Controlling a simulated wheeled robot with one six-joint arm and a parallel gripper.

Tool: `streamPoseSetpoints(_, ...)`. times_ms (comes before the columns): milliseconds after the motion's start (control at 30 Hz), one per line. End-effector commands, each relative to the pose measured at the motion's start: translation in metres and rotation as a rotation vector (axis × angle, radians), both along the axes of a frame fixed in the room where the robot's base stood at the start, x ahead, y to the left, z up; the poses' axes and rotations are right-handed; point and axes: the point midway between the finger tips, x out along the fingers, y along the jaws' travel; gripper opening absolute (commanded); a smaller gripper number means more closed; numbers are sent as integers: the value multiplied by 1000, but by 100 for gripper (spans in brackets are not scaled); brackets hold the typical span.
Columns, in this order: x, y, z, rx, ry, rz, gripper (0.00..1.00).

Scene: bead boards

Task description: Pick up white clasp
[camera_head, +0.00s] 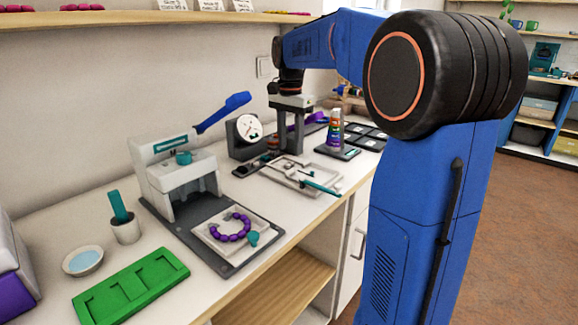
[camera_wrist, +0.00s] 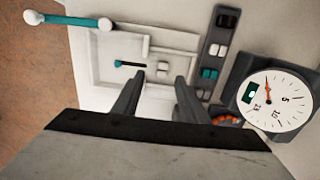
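My gripper (camera_wrist: 161,80) is open, with its two dark fingers apart and nothing seen held between them. In the head view my gripper (camera_head: 288,145) points down over the back part of the worktop, above a white sectioned tray (camera_head: 277,175). In the wrist view a dark narrow strip (camera_wrist: 220,32) lies right of the fingers. It holds small pairs of pieces in black, white and teal. The white pieces (camera_wrist: 217,50), which look like the white clasp, lie beyond and right of the right fingertip. Whether they are clasps is too small to be sure.
A round dial gauge (camera_wrist: 274,99) stands right of the strip. A teal-handled tool (camera_wrist: 68,21) lies across the tray's edge, and a small teal-and-black tool (camera_wrist: 130,64) lies inside. A white press (camera_head: 180,165), purple bead ring (camera_head: 230,228) and green board (camera_head: 132,287) stand nearer.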

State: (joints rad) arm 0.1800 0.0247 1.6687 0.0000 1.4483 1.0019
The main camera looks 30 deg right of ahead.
Motion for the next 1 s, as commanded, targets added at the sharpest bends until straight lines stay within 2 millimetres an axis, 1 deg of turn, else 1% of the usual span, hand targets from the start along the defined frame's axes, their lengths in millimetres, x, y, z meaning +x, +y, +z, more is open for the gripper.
streamPoseSetpoints(167, 1, 1, -12, 0, 2, 0, 39)
streamPoseSetpoints(400, 5, 2, -43, 1, 1, 0, 39)
streamPoseSetpoints(500, 5, 2, -51, 0, 0, 0, 39)
streamPoseSetpoints(767, 5, 2, -54, 0, 0, 0, 39)
streamPoseSetpoints(800, 5, 2, -54, 0, 0, 0, 37)
streamPoseSetpoints(867, 5, 2, -54, 0, 0, 0, 22)
streamPoseSetpoints(900, 5, 2, -54, 0, 0, 0, 13)
streamPoseSetpoints(967, 5, 2, -54, 0, 0, 0, 0)
streamPoseSetpoints(1000, 5, 2, -54, 0, 0, 0, 0)
